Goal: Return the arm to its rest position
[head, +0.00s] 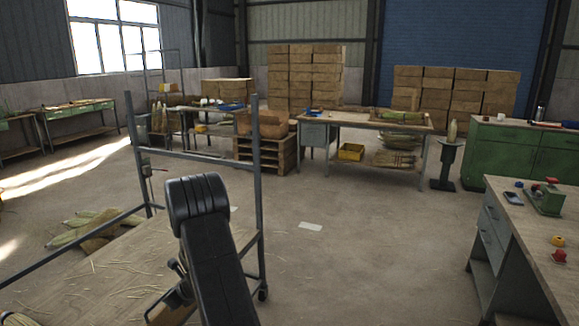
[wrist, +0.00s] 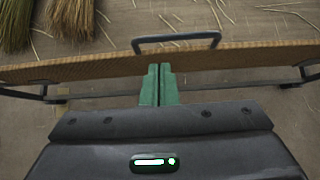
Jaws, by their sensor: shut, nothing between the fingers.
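My arm (head: 210,235), dark grey, rises from the bottom of the head view, beside the straw-strewn wooden surface of a metal-framed cart (head: 110,265). My gripper is not clearly seen in that view. In the wrist view, the two green fingers of my gripper (wrist: 159,84) are pressed together with nothing between them. Beyond the fingertips are a wooden edge (wrist: 230,58) and a dark metal bar handle (wrist: 176,39). I cannot tell the distance from the fingertips to the edge.
Bristle bundles, one greenish (wrist: 15,25) and one tan (wrist: 70,18), lie at the wrist view's top left. In the head view, a workbench (head: 525,225) with small tools stands at the right, a table (head: 365,122) behind. Open concrete floor (head: 370,240) lies between.

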